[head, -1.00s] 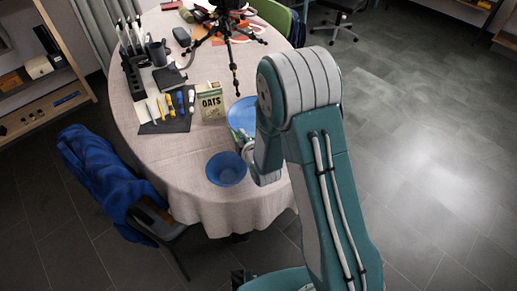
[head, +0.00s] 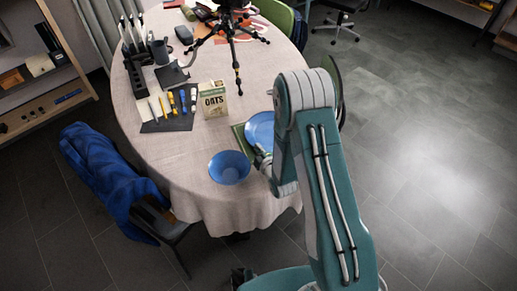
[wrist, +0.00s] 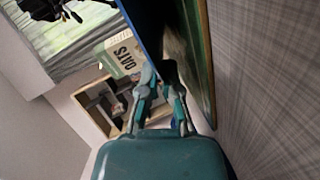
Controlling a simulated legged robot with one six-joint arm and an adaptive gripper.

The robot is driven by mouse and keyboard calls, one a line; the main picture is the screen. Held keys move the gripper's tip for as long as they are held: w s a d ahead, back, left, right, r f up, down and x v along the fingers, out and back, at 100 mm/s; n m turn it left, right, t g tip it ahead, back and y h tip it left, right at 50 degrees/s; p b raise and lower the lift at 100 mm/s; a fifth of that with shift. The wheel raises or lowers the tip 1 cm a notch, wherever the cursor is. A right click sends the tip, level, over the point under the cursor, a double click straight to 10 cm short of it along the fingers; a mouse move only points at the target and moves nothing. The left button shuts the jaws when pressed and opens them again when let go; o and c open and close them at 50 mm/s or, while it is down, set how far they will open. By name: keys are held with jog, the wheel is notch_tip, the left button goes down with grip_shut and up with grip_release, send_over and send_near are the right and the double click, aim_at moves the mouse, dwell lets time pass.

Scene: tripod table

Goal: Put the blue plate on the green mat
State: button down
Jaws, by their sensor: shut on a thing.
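The blue plate (head: 261,127) is at the right side of the table in the head view, partly hidden by my arm. Its blue edge (wrist: 143,22) also shows in the wrist view. The green mat (head: 239,134) shows as a strip along the plate's left side, and its edge (wrist: 208,75) shows in the wrist view. My gripper (wrist: 161,72) is shut on the plate's near rim. The plate is over the mat, with a dark gap between them in the wrist view; whether any part touches is unclear.
A blue bowl (head: 229,168) stands left of my gripper near the table's front edge. An oats box (head: 213,100) stands behind it. A tripod (head: 236,40) stands farther back. Markers on a dark mat (head: 167,125) lie at the left. A chair with a blue cloth (head: 98,175) is front left.

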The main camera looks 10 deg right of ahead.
jog(key=c, duration=1.1)
grip_release()
jog(key=shift+d, duration=0.15)
jog(key=v, duration=1.2)
jog(key=d+r+m+g+h, duration=0.2)
jog(key=r+m, duration=0.2)
jog(key=r, duration=0.5)
jog(key=d+r+m+g+h, duration=0.2)
jog(key=r+m, duration=0.3)
jog(key=r, duration=0.4)
jog(key=s+r+m+g, duration=0.1)
jog(key=s+r+m, duration=0.2)
jog(key=s, duration=0.3)
jog(key=s+r+m+g, duration=0.2)
jog(key=s+r, duration=0.3)
jog(key=s, duration=0.2)
jog(key=s+r+m+g, duration=0.1)
jog(key=s+r+m, duration=0.2)
jog(key=s, duration=0.3)
jog(key=shift+s+d+r+m+g, duration=0.2)
jog(key=shift+d+r+m+g, duration=0.15)
jog(key=shift+r, duration=0.25)
